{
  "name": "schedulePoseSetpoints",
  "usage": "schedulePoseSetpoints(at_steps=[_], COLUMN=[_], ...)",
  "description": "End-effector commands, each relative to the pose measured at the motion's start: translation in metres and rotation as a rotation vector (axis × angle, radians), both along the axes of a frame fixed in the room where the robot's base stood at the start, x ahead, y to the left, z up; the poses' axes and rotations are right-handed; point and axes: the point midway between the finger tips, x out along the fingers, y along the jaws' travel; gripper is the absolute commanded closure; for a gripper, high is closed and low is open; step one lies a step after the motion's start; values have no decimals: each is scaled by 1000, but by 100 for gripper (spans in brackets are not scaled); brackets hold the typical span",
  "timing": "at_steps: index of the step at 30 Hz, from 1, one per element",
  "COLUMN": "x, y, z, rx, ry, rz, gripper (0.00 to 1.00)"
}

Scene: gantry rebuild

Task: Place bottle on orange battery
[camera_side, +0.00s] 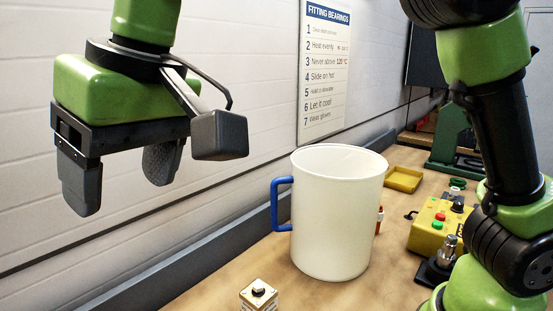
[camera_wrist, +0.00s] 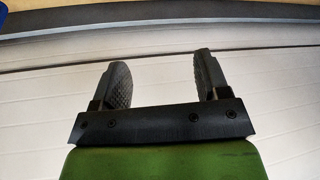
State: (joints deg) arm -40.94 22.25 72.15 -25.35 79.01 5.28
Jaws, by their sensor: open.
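My gripper (camera_side: 120,180) is open and empty, raised at the left in front of the white wall. Its two dark fingers also show in the wrist view (camera_wrist: 162,78), apart with nothing between them. I see no bottle and no orange battery that I can make out in either view. A small red and white thing (camera_side: 379,220) is mostly hidden behind a large white mug; I cannot tell what it is.
The white mug (camera_side: 338,215) with a blue handle stands mid-bench. A small metallic block (camera_side: 259,295) sits at the front edge. A yellow control box (camera_side: 440,226), a yellow tray (camera_side: 403,179) and a green machine (camera_side: 455,140) are to the right. The wall runs behind.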

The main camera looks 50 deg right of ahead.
Motion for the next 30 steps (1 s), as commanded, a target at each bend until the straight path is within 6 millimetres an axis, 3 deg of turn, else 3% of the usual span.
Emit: schedulePoseSetpoints(at_steps=[1,6,12,19,30], x=[-4,-37,-97,-140,-147], y=[-33,-118,-185,-211,-214], z=[14,30,16,-13,-20], rx=[32,123,211,258,264], ry=[-14,-62,-148,-223,-235], rz=[-54,-207,-398,-539,-561], gripper=[31,31,31,31,31])
